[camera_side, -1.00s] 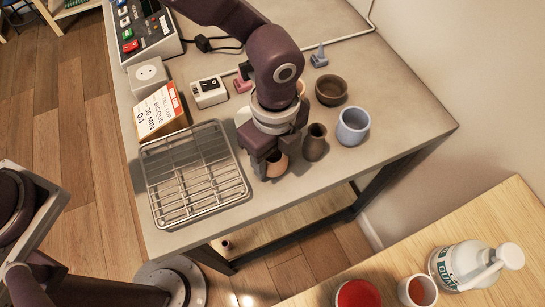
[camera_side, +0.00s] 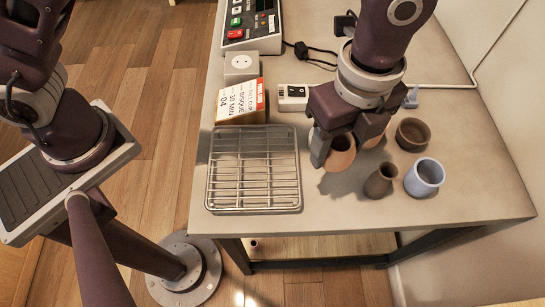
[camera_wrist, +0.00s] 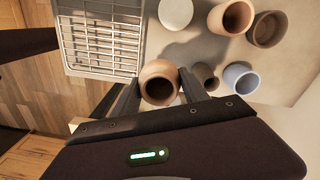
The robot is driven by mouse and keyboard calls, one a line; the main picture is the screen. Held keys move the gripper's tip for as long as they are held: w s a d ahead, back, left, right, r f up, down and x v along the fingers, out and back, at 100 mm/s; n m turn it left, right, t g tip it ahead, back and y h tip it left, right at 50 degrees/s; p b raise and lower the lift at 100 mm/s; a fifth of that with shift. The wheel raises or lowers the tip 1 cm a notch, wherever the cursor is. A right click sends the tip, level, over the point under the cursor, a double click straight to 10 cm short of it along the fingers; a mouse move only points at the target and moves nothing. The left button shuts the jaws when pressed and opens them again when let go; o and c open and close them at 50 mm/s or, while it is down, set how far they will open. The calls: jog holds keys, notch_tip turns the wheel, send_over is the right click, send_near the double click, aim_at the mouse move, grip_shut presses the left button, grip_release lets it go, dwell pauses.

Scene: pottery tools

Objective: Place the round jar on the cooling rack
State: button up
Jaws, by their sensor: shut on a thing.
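The round jar (camera_side: 339,155) is terracotta with a dark open mouth, also seen in the wrist view (camera_wrist: 159,83). My gripper (camera_side: 341,148) is shut on it, one finger on each side, and the jar looks roughly upright. It appears raised above the table, just right of the rack; the exact gap below is hard to judge. The cooling rack (camera_side: 253,191) is a silver wire grid, empty, on the table to the left. It fills the upper left of the wrist view (camera_wrist: 100,40).
A dark brown vase (camera_side: 380,181), a blue cup (camera_side: 425,177), a brown bowl (camera_side: 412,134) and another terracotta pot (camera_side: 373,142) stand to the right. A pale disc (camera_wrist: 175,12) lies near the rack.

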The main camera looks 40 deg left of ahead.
jog(key=s+a+r+n, duration=0.3)
jog(key=s+a, duration=0.4)
jog(key=a, duration=0.5)
send_over(253, 164)
notch_tip(253, 164, down, 10)
jog(key=shift+r, duration=0.15)
jog(key=shift+f, duration=0.25)
jog(key=o, duration=1.4)
